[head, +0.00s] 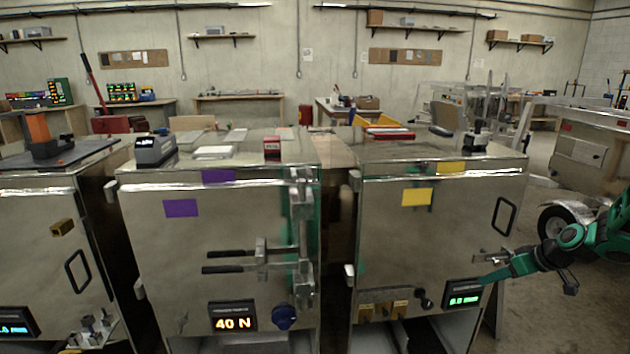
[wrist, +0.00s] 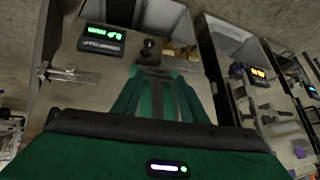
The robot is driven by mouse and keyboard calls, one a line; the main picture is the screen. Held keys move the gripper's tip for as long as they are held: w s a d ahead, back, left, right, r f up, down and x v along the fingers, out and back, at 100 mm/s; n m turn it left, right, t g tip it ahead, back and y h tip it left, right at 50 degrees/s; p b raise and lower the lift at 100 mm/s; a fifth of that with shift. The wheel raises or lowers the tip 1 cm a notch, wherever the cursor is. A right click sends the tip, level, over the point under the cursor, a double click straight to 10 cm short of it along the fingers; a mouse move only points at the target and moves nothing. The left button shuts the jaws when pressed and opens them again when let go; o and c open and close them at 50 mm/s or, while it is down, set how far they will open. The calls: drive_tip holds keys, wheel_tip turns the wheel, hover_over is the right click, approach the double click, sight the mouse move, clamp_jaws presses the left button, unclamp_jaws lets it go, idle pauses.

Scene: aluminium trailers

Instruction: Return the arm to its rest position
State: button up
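My arm is green and reaches in from the right edge of the head view. My gripper (head: 487,280) points left, in front of the right-hand metal cabinet, close to its green-lit display (head: 462,299). I cannot tell whether it touches the cabinet. In the wrist view, my gripper (wrist: 155,72) has green fingers that run together toward the cabinet front. They look shut with nothing between them. The green-lit display (wrist: 103,38) shows at upper left there.
The right cabinet (head: 400,240) has a black handle (head: 505,216) near my arm. A middle cabinet (head: 190,255) shows "40 N" and has protruding latch bars. A trailer (head: 590,150) with a wheel stands behind my arm. Some floor is open between the cabinet and trailer.

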drive_tip(key=s+a+r+m+g+h, duration=0.1)
drive_tip(key=s+a+r+m+g, duration=0.1)
drive_tip(key=s, duration=1.1)
drive_tip(key=s+a+r+m+g+h, duration=0.1)
drive_tip(key=s+a+r+m, duration=0.3)
drive_tip(key=s, duration=1)
drive_tip(key=s+a+r+m+g+h, duration=0.1)
drive_tip(key=s+a+r+m+g, duration=0.3)
drive_tip(key=s, duration=0.9)
wheel_tip(320, 180, up, 2)
drive_tip(key=shift+s+a+r, duration=0.15)
drive_tip(key=shift+s+r, duration=0.05)
drive_tip(key=shift+s, duration=0.1)
drive_tip(key=shift+w+f+h, duration=0.25)
drive_tip(key=shift+w+h, duration=0.05)
drive_tip(key=shift+w, duration=0.35)
